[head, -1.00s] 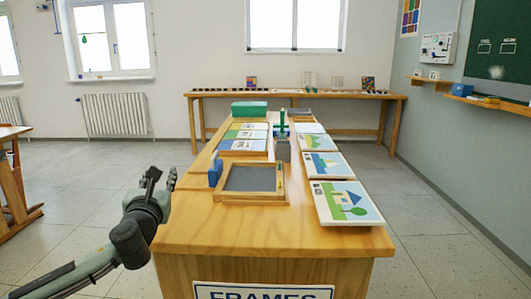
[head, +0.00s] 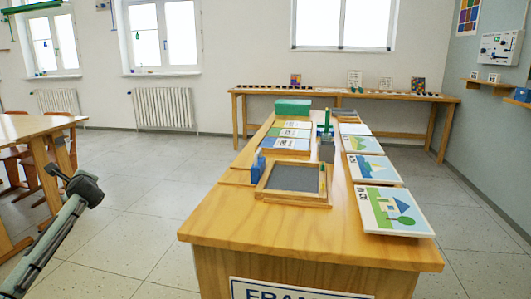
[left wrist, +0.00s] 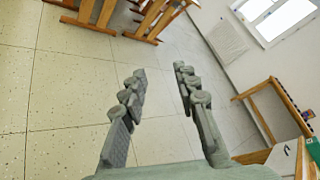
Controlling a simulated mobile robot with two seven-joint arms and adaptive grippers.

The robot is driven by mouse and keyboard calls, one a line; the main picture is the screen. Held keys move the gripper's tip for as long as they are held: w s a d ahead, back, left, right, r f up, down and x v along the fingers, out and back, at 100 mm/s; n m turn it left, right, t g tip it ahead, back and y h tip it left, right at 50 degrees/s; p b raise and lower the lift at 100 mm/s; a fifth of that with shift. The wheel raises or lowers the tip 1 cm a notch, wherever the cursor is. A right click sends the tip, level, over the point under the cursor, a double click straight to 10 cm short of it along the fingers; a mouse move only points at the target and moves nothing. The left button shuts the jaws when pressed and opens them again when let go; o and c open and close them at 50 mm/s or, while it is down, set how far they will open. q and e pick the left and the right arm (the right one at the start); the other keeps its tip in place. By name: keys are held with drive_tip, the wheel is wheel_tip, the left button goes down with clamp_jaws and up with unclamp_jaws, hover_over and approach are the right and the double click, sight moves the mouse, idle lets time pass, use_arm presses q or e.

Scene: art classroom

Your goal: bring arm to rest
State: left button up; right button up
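My left arm comes in at the lower left of the head view, clear of the table's left side. Its gripper is largely hidden behind the arm's end there. In the left wrist view my left gripper (left wrist: 160,95) has its two fingers spread apart with nothing between them, over the tiled floor. My right arm and gripper do not show in any view.
A wooden table (head: 300,245) with picture cards (head: 392,210), a framed slate (head: 292,178) and a green box (head: 293,107) stands at centre right. A wooden desk (head: 30,127) with chairs is at the left. The floor (head: 145,195) between is free.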

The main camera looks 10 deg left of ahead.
use_arm(q)
drive_tip(key=s+d+f+n+g+h, duration=0.1)
drive_tip(key=s+d+f+n+h, duration=0.25)
drive_tip(key=d+f, duration=0.6)
drive_tip(key=s+d+f+n+g+h, duration=0.15)
drive_tip(key=s+d+f+n, duration=0.4)
drive_tip(key=f, duration=0.65)
drive_tip(key=s+d+f+n+h, duration=0.3)
drive_tip(key=s+d+f+n, duration=0.1)
drive_tip(key=d+f, duration=0.5)
drive_tip(key=s+d+f+g+h, duration=0.1)
drive_tip(key=s+d+f, duration=0.3)
drive_tip(key=s, duration=0.4)
drive_tip(key=s+d+f+g+h, duration=0.1)
drive_tip(key=s+d+f, duration=0.4)
drive_tip(key=s, duration=0.3)
drive_tip(key=s+d+f+g, duration=0.1)
drive_tip(key=s+d+f, duration=0.3)
drive_tip(key=s+d, duration=0.2)
drive_tip(key=shift+s+f+n+h, duration=0.2)
drive_tip(key=shift+s+n+h, duration=0.2)
drive_tip(key=shift+s, duration=0.6)
